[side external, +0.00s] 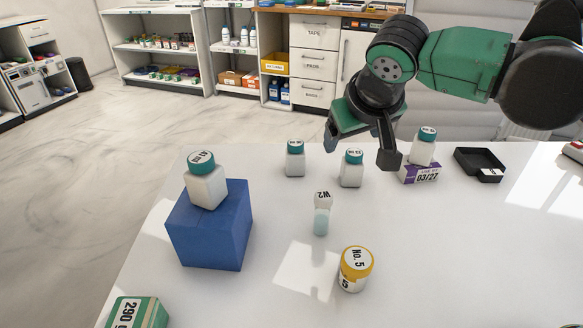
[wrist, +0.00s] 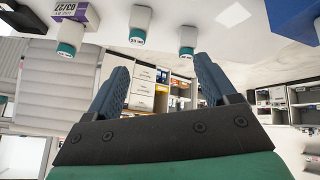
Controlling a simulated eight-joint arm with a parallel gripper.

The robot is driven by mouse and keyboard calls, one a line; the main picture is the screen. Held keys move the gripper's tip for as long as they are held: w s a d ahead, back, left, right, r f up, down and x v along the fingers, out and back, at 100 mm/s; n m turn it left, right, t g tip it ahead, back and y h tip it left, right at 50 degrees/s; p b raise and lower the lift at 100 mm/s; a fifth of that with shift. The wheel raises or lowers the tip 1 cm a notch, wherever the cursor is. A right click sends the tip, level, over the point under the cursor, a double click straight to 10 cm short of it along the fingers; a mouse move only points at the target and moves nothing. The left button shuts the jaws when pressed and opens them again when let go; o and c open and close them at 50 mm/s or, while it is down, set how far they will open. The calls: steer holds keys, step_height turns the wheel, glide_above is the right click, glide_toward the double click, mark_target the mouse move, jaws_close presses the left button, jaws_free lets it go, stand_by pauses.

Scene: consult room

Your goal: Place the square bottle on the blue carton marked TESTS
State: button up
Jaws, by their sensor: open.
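The blue carton (side external: 208,235) stands at the left of the white table; no TESTS marking shows on its visible faces. A square-bodied white bottle (side external: 206,188) with a teal cap stands upright on top of it. The carton also shows at the top right of the wrist view (wrist: 288,14). My gripper (side external: 360,150) is open and empty, above the far side of the table, well to the right of the carton and apart from the bottle. Its two fingers show spread in the wrist view (wrist: 162,68).
Teal-capped bottles (side external: 294,160) (side external: 350,170) stand near my gripper; another (side external: 421,152) is on a purple box (side external: 420,174). A W2 vial (side external: 321,218) and yellow-capped jar (side external: 354,272) stand mid-table. A black tray (side external: 479,164) is at right, a green box (side external: 138,313) front left.

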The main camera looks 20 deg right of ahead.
steer(key=s+d+f+n+y, duration=0.1)
steer(key=s+d+f+y, duration=0.2)
steer(key=s+d+f, duration=0.2)
steer(key=s+d, duration=0.3)
steer(key=d, duration=0.1)
steer(key=shift+d+t, duration=0.3)
steer(key=shift+d, duration=0.1)
